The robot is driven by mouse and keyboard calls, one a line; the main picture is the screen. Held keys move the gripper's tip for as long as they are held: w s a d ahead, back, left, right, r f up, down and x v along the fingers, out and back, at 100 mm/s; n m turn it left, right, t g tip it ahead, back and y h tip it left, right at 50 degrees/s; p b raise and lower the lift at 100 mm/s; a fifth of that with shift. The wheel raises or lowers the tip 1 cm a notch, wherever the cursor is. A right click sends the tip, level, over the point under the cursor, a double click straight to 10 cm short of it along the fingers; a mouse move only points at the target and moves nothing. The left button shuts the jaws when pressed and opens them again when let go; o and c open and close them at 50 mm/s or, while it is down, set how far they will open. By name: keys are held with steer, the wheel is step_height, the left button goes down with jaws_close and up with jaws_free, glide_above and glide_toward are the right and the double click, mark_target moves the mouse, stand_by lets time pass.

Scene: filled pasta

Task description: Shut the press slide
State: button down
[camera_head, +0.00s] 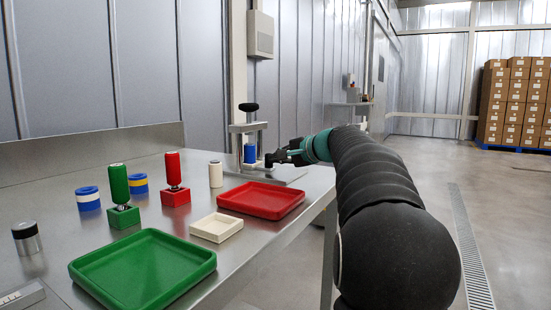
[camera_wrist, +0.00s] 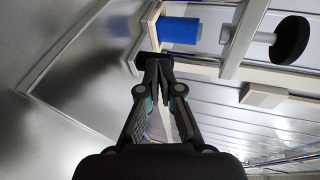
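The press (camera_head: 235,142) stands at the far end of the steel table, with two posts, a crossbar and a black knob (camera_head: 249,107) on top. A blue cylinder (camera_head: 250,153) sits between its posts; it also shows in the wrist view (camera_wrist: 180,31). The slide looks like the pale plate (camera_wrist: 146,30) under the cylinder, with a black handle (camera_wrist: 147,66) on its near end. My gripper (camera_wrist: 158,66) has its fingertips together, right at this handle and seemingly touching it. No gap shows between the tips. In the head view my gripper (camera_head: 277,158) is just right of the press.
A wall rises behind the press.

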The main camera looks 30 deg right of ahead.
steer(key=shift+f, duration=0.15)
steer(key=shift+s, duration=0.35)
steer(key=v, duration=0.4)
steer(key=b+v, duration=0.1)
steer(key=v, duration=0.8)
steer(key=shift+s+d+f, duration=0.15)
steer(key=shift+f, duration=0.15)
